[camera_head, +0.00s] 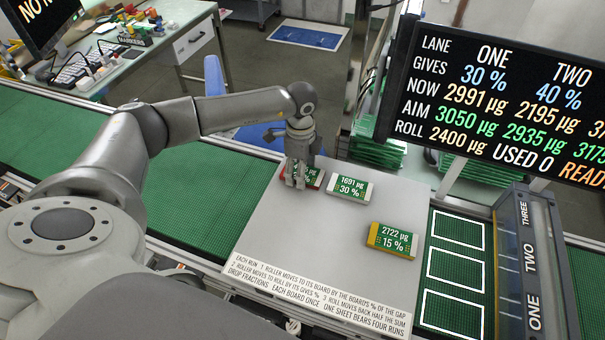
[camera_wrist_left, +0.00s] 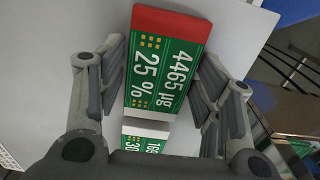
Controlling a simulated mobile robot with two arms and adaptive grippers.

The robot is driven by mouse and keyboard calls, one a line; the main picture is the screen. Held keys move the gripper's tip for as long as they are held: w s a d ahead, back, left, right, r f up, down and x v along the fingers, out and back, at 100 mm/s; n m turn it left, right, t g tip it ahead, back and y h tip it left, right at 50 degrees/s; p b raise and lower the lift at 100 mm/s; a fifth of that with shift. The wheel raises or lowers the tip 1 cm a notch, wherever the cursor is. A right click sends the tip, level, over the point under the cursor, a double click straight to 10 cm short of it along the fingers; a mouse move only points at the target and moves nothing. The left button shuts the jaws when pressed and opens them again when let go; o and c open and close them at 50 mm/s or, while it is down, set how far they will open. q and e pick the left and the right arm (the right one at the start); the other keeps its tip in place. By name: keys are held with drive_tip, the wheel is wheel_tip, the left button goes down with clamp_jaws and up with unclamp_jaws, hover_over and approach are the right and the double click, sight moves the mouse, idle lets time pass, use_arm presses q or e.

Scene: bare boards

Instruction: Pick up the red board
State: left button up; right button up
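The red board (camera_head: 314,178) is green with a red end and lies on the grey plate (camera_head: 262,232) at the plate's far edge. In the head view my left gripper (camera_head: 296,182) covers much of it from above. In the left wrist view the red board (camera_wrist_left: 163,70) reads 4465 µg and 25 %. The fingers of my left gripper (camera_wrist_left: 162,62) stand open on either side of it, with a gap visible beside the board. My right gripper is not in view.
A white-ended board (camera_head: 349,187) lies close right of the red one. A yellow-ended board (camera_head: 393,240) lies further right and nearer. A dark display (camera_head: 490,100) stands at the right. A green mat with white frames (camera_head: 455,265) lies beside the plate.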

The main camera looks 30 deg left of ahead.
use_arm(q)
drive_tip(key=c, duration=0.6)
drive_tip(key=shift+o, duration=0.2)
drive_tip(key=shift+r, duration=0.1)
drive_tip(key=shift+w+r+b, duration=0.1)
drive_tip(key=shift+r+b, duration=0.4)
drive_tip(key=shift+b, duration=0.05)
drive_tip(key=s+d+r+b, duration=0.5)
drive_tip(key=s+d+r, duration=0.4)
drive_tip(key=d+r, duration=0.1)
drive_tip(key=shift+d+r+b, duration=0.3)
drive_tip(key=shift+d+r, duration=0.1)
drive_tip(key=shift+r, duration=0.5)
